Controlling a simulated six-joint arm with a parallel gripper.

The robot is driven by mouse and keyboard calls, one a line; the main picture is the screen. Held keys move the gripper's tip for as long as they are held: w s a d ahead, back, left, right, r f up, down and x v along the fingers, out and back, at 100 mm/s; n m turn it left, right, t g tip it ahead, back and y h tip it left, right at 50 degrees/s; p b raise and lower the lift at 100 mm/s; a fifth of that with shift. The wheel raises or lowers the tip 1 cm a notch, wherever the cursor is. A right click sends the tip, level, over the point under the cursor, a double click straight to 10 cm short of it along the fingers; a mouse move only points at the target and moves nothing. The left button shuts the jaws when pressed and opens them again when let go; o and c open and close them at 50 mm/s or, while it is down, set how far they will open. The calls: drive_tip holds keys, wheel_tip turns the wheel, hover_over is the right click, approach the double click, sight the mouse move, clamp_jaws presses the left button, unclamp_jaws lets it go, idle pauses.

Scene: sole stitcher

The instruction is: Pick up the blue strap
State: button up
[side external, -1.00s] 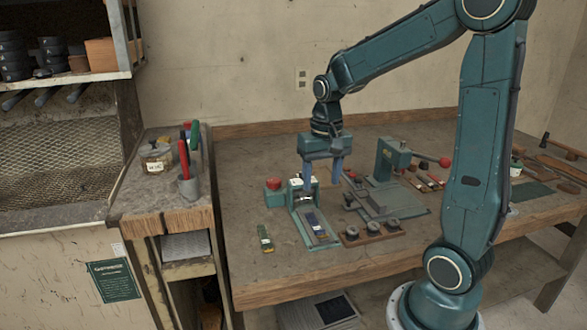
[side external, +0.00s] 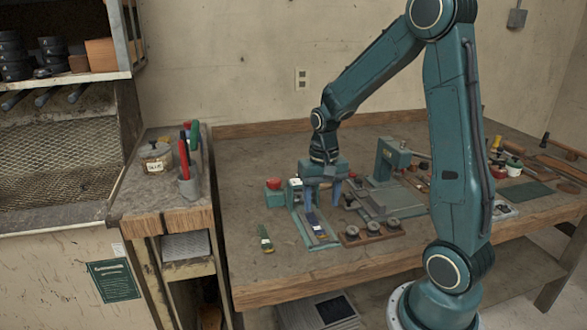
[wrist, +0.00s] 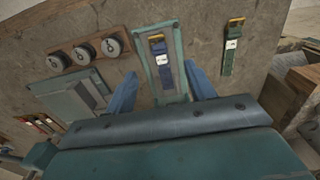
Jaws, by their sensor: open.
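The blue strap (side external: 316,228) lies flat on the bed of the green stitcher fixture (side external: 330,246). In the wrist view the blue strap (wrist: 161,67) shows a buckle at its far end and a white label, and lies between my finger lines. My gripper (side external: 323,200) is above the strap, with its fingers pointing down. In the wrist view my gripper (wrist: 161,88) has its two blue fingers spread wide on either side of the fixture, with nothing between them gripped. The near end of the strap is partly hidden by the gripper body.
A green strap (side external: 265,238) lies on the bench left of the fixture. A wooden block with several round spools (side external: 370,232) stands to the right. A green press (side external: 392,158) stands behind it. A red knob (side external: 273,184) is beside the fixture. The front bench strip is clear.

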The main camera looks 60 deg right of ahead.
sight(320, 230)
drive_tip(key=shift+f, duration=1.65)
drive_tip(key=shift+s+f, duration=0.1)
drive_tip(key=shift+f, duration=2.45)
drive_tip(key=c, duration=1.1)
drive_tip(key=shift+r, duration=0.15)
drive_tip(key=shift+c, duration=0.3)
wheel_tip(320, 230, up, 20)
